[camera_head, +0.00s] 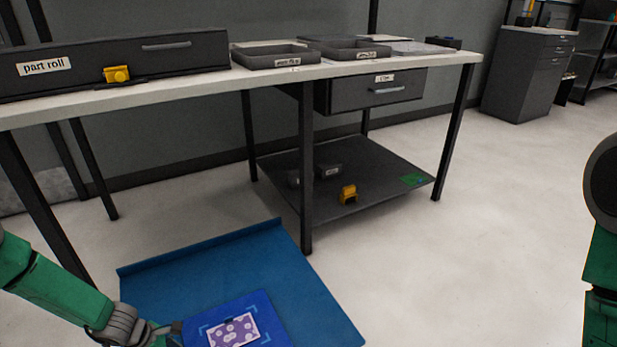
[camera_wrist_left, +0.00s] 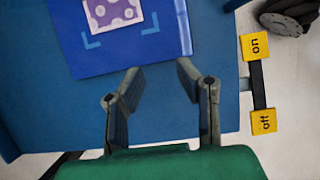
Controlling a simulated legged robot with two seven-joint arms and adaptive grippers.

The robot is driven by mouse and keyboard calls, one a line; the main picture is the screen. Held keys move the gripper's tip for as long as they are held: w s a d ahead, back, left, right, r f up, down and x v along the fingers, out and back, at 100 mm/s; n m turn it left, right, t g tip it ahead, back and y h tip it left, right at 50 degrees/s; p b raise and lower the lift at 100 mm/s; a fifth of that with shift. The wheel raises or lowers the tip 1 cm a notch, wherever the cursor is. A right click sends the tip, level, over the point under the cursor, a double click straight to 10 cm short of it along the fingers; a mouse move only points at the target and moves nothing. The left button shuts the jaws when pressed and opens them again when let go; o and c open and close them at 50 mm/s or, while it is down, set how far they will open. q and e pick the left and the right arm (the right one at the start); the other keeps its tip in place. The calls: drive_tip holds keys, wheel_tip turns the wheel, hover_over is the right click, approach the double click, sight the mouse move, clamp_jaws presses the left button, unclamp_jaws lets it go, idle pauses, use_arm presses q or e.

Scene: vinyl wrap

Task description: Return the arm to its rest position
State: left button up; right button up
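My left arm comes in from the lower left in the head view. Its gripper (camera_head: 176,328) is beside the left edge of a bright blue panel (camera_head: 270,320). The left wrist view shows the gripper (camera_wrist_left: 159,69) with its two fingers apart and nothing between them. A purple card with pale spots (camera_head: 233,331) lies on the panel inside light blue corner marks; it also shows in the left wrist view (camera_wrist_left: 112,12). My right arm (camera_head: 602,200) shows at the right edge of the head view, but its gripper is out of view.
A blue work surface (camera_head: 290,270) lies around the panel. Yellow "on" (camera_wrist_left: 254,46) and "off" (camera_wrist_left: 263,121) plates sit beside it. Beyond stands a white-topped table (camera_head: 200,87) with a "part roll" box (camera_head: 110,65), trays (camera_head: 275,56) and a drawer (camera_head: 375,90). Open floor lies right.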

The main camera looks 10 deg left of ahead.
use_arm(q)
drive_tip(key=s+d+r+m+g+y, duration=0.1)
drive_tip(key=s+d+r+m+g, duration=0.15)
drive_tip(key=s+d+m, duration=0.55)
drive_tip(key=s+d+r+m+g+y, duration=0.15)
drive_tip(key=s+d+r+m, duration=0.25)
drive_tip(key=s+d+m, duration=0.45)
drive_tip(key=s+a+r+m+t+p, duration=0.1)
drive_tip(key=r+m+p, duration=0.4)
drive_tip(key=r+p, duration=0.4)
drive_tip(key=s+a+r+m+p, duration=0.1)
drive_tip(key=s+r+m+p, duration=0.1)
drive_tip(key=r+m+p, duration=0.3)
wheel_tip(320, 180, up, 11)
drive_tip(key=y+p, duration=0.1)
drive_tip(key=p, duration=0.3)
drive_tip(key=shift+a+t, duration=0.25)
drive_tip(key=shift+t, duration=0.15)
drive_tip(key=shift+w, duration=0.1)
